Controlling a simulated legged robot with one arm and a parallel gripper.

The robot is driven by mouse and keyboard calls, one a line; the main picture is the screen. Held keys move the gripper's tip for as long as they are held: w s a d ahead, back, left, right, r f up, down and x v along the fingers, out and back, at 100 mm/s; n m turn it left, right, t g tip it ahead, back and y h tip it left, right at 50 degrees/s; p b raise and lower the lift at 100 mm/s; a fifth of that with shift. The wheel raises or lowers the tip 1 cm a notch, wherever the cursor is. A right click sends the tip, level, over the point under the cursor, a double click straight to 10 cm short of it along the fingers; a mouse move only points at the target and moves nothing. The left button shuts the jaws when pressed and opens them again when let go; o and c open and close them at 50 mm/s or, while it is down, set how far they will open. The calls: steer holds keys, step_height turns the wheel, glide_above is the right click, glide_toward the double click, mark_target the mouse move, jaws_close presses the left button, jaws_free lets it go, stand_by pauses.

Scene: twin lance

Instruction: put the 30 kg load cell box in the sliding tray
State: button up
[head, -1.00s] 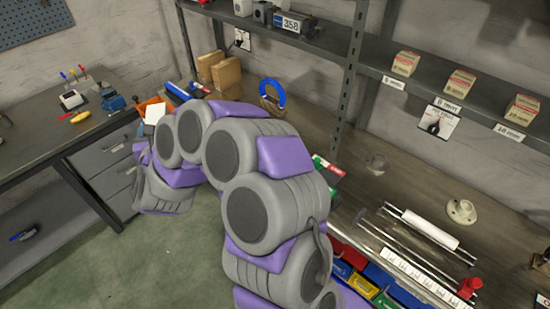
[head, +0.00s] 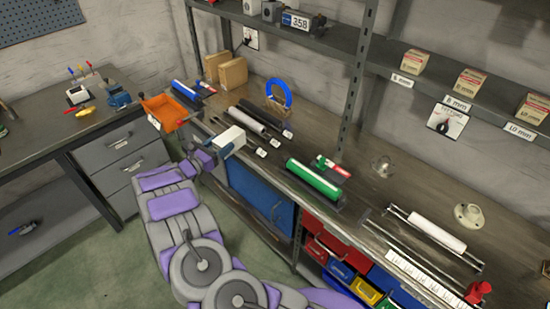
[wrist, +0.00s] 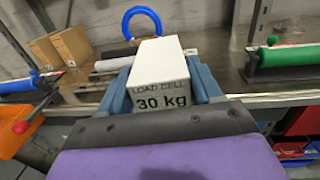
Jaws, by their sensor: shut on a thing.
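The white 30 kg load cell box (head: 231,137) is in my gripper (head: 226,147), in front of the bench's front edge in the head view. In the wrist view the box (wrist: 160,64) sits between the two blue-grey fingers of my gripper (wrist: 162,84). Its "LOAD CELL 30 kg" label faces the wrist camera. The fingers are shut on its sides. I cannot tell for sure which thing is the sliding tray. An orange open tray (head: 168,113) stands at the bench's left end, left of the box.
On the bench (head: 385,190) are a blue roller (head: 187,90), a green roller (head: 314,178), two cardboard boxes (head: 232,73), a blue ring (head: 279,94) and a white roller on rails (head: 437,235). A shelf post (head: 357,85) rises from the bench. Coloured bins (head: 345,255) are below.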

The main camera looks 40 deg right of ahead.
steer(key=shift+s+a+f+m+g, duration=0.1)
steer(key=shift+a+f+m+g, duration=0.15)
steer(key=shift+f, duration=0.2)
steer(key=shift+s+f+m+g, duration=0.1)
steer(key=shift+f+m+g, duration=0.05)
steer(key=shift+f+g, duration=0.25)
steer(key=shift+d+f, duration=0.1)
steer(key=shift+f, duration=0.1)
steer(key=s+d, duration=0.2)
steer(key=d, duration=0.2)
steer(key=s+d+f+b, duration=0.1)
steer(key=s+d, duration=0.1)
steer(key=d, duration=0.3)
steer(key=s+d, duration=0.2)
steer(key=d, duration=0.3)
steer(key=shift+s+f, duration=0.35)
steer(key=shift+s+d+f, duration=0.15)
steer(key=shift+d, duration=0.3)
steer(key=shift+s+d+f, duration=0.1)
steer(key=shift+d, duration=0.3)
step_height(320, 180, down, 3)
steer(key=shift+r+b, duration=0.15)
steer(key=shift+b, duration=0.4)
steer(key=shift+a+f, duration=0.2)
steer(key=shift+a, duration=0.05)
steer(key=shift+f, duration=0.1)
steer(key=o, duration=1.4)
steer(key=shift+d, duration=0.1)
